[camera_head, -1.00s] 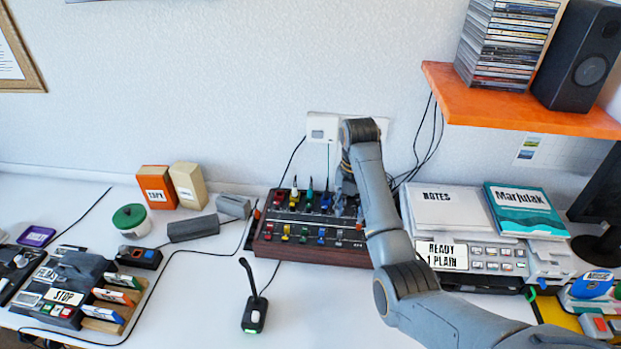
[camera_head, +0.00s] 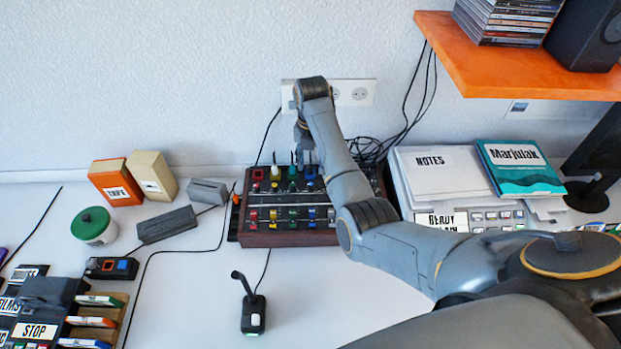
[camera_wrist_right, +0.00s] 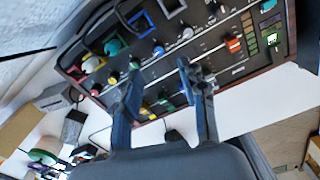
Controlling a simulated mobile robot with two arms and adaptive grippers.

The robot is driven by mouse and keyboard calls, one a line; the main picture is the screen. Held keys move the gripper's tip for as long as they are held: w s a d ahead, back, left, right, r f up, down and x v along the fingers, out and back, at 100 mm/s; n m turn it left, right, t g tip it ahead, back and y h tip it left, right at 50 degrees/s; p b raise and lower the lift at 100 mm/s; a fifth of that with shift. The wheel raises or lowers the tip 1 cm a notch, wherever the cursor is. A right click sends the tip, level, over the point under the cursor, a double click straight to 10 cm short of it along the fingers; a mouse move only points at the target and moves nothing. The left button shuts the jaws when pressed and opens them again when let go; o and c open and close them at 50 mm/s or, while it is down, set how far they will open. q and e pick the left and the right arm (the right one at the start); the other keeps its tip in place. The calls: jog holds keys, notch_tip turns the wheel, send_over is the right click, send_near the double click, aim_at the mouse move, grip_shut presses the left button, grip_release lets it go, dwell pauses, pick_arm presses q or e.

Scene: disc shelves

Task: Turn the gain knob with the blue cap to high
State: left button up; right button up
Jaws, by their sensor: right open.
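The dark mixer with a wooden front (camera_head: 290,239) lies on the white table near the wall. A blue piece (camera_wrist_right: 143,22) shows beyond the fingers. The knob's pointer is too small to read. My left gripper is out of view.
A microphone (camera_head: 253,315) stands in front of the mixer. A grey block (camera_head: 167,225) and a green-lidded jar (camera_head: 94,228) are to its left. A printer with a NOTES sheet (camera_head: 440,173) is close on its right. An orange shelf (camera_head: 515,70) overhangs at upper right.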

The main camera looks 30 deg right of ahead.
aim_at(311, 184)
notch_tip(311, 184, down, 8)
jog(key=shift+w+f, duration=0.1)
jog(key=shift+c, duration=0.5)
grip_shut()
